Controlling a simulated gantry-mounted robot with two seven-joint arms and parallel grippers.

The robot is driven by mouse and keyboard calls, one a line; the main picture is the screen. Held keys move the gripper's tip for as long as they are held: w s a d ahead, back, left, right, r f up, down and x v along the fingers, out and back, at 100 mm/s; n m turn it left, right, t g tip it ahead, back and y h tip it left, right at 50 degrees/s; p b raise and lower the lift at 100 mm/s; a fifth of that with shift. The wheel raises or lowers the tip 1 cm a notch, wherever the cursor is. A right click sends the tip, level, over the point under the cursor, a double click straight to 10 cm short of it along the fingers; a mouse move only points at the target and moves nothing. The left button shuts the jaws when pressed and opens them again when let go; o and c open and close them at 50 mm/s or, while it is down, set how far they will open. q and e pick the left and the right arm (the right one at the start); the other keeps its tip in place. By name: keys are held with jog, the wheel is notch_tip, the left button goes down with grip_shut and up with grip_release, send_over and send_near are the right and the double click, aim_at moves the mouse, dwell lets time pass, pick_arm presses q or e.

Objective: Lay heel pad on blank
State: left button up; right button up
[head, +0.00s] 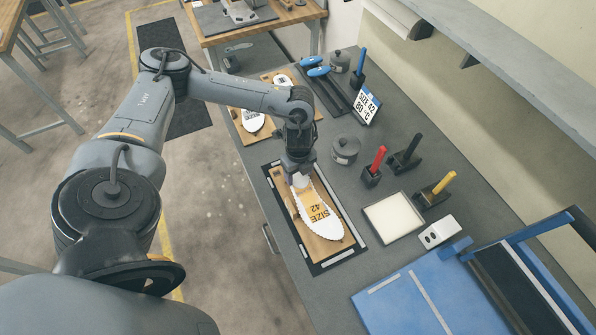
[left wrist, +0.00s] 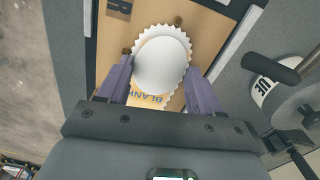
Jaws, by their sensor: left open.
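The white blank with a toothed edge (head: 326,217) lies on a wooden board (head: 332,244), marked "SIZE 42", on a black mat. The heel pad (left wrist: 160,62), a smooth white oval, lies over the toothed heel end of the blank in the left wrist view; it shows only as a small white patch under the gripper in the head view. My left gripper (left wrist: 160,68) is open, with its purple fingers on either side of the pad and apart from it. In the head view the gripper (head: 299,178) points down over the heel end. My right gripper is not in view.
A lidded grey pot (head: 345,149) and red-, black- and yellow-handled tools in holders stand right of the board. A pale tray (head: 392,217) and a blue press (head: 408,303) are further right. Another board (head: 243,125) with insoles lies behind. A size card (head: 367,105) stands at the back.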

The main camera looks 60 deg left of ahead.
aim_at(300, 179)
pick_arm(q)
notch_tip(300, 179, up, 12)
jog(key=p, duration=0.4)
jog(key=w+d+f+m+t+h, duration=0.1)
jog(key=w+d+f+m+t, duration=0.1)
jog(key=d, duration=0.7)
jog(key=w+d+f+m+t+h, duration=0.1)
jog(key=w+d+f+h, duration=0.15)
jog(key=d, duration=0.65)
jog(key=d+r+n+t+h, duration=0.1)
jog(key=d+r+n+t, duration=0.1)
jog(key=d, duration=0.7)
jog(key=d+r+n+t+h, duration=0.1)
jog(key=d+r+n+t, duration=0.15)
jog(key=d, duration=0.65)
jog(key=s+a+f+n+g+y, duration=0.2)
jog(key=s+a+n, duration=0.4)
jog(key=s+a, duration=0.1)
jog(key=s+a+f+n+g+y, duration=0.2)
jog(key=s+a+f+n+y, duration=0.1)
jog(key=s+a+n, duration=0.3)
jog(key=shift+s+a+f+n, duration=0.2)
jog(key=shift+s+a+n, duration=0.2)
jog(key=shift+a+n, duration=0.4)
jog(key=shift+a, duration=0.1)
